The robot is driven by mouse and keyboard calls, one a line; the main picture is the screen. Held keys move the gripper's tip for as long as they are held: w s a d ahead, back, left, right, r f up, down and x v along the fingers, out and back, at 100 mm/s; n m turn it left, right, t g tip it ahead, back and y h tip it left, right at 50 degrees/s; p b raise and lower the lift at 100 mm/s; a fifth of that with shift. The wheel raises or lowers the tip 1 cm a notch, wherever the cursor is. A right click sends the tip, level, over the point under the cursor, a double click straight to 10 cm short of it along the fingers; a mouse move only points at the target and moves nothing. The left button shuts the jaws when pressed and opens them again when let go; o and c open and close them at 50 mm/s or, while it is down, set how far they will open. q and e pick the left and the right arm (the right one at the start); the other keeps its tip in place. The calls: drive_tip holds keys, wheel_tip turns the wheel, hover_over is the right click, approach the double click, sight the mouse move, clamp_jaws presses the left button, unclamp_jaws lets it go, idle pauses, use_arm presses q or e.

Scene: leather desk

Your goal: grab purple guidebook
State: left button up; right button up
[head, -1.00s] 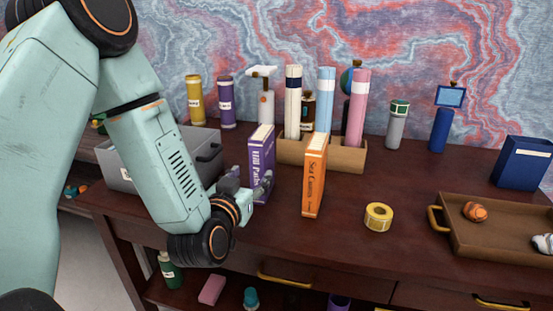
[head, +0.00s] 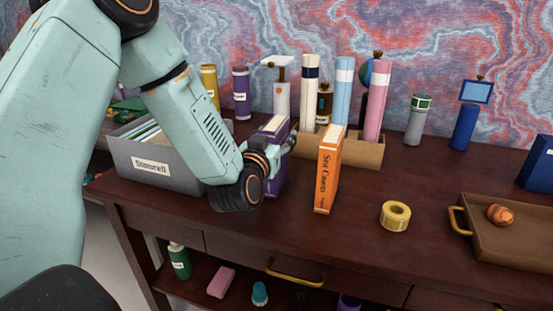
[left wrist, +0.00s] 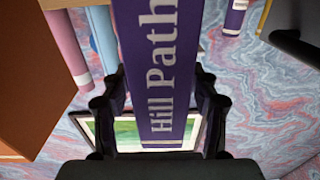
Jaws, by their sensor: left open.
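The purple guidebook (head: 277,176) stands upright on the desk, left of the orange book (head: 327,172). My left arm hides part of it in the head view. My left gripper (head: 283,149) is at the book, its jaws open. In the left wrist view the purple spine reading "Hill Path" (left wrist: 158,60) runs between the two open fingers of the left gripper (left wrist: 157,92), with one finger on each side. I cannot tell whether either finger touches it. My right gripper is not in view.
A grey file box (head: 165,172) stands to the left. Behind the books is a tan holder (head: 362,152) with tall tubes.

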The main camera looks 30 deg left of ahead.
use_arm(q)
drive_tip(key=shift+a, duration=0.15)
drive_tip(key=shift+w, duration=0.2)
drive_tip(key=shift+c, duration=1.4)
drive_tip(key=shift+s, duration=0.15)
drive_tip(key=c, duration=0.4)
clamp_jaws()
